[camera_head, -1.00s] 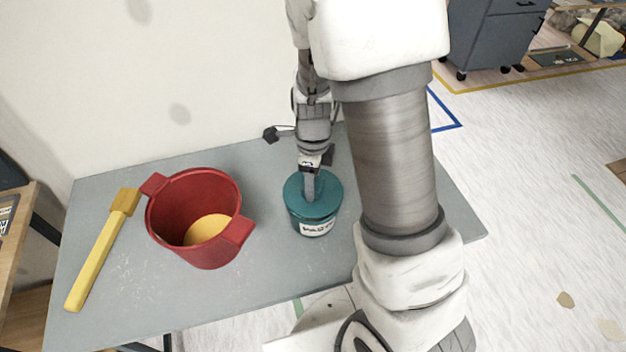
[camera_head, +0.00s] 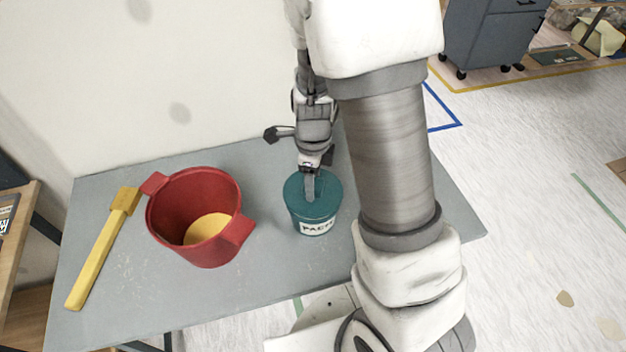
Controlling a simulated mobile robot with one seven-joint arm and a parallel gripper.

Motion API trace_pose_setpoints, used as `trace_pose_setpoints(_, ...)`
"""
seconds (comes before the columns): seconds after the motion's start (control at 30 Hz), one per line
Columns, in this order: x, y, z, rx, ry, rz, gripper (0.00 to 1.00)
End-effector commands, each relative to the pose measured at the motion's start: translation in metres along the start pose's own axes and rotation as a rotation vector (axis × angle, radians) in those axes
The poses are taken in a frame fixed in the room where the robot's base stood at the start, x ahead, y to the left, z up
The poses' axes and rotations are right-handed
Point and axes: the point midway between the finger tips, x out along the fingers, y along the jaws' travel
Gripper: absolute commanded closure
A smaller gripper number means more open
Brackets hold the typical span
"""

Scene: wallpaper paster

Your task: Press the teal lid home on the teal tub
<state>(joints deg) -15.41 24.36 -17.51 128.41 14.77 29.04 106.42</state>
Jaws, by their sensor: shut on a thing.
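The teal tub (camera_head: 297,220) stands upright on the grey table, right of centre, with a white lettered label on its front. The teal lid (camera_head: 328,192) lies over the tub's mouth. I cannot tell from this height whether its rim is fully down all round. My gripper (camera_head: 310,194) points down from above onto the middle of the lid. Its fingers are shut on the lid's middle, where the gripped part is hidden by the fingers.
A red bucket (camera_head: 165,215) with yellow contents (camera_head: 208,228) stands left of the tub, with a gap between. A yellow brush (camera_head: 95,262) lies at the table's left. The grey table (camera_head: 270,275) is bare in front. A wall rises behind.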

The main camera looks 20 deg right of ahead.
Motion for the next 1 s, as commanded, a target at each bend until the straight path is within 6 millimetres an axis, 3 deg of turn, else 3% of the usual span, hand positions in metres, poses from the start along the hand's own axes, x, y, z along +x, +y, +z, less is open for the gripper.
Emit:
trace_pose_setpoints(0.77,0.021,0.0,0.0,0.0,0.001,0.001,0.98)
trace_pose_setpoints(0.8,0.021,0.0,0.0,0.0,0.0,0.001,0.42)
trace_pose_setpoints(1.0,0.02,0.0,0.0,0.0,0.0,0.0,0.09)
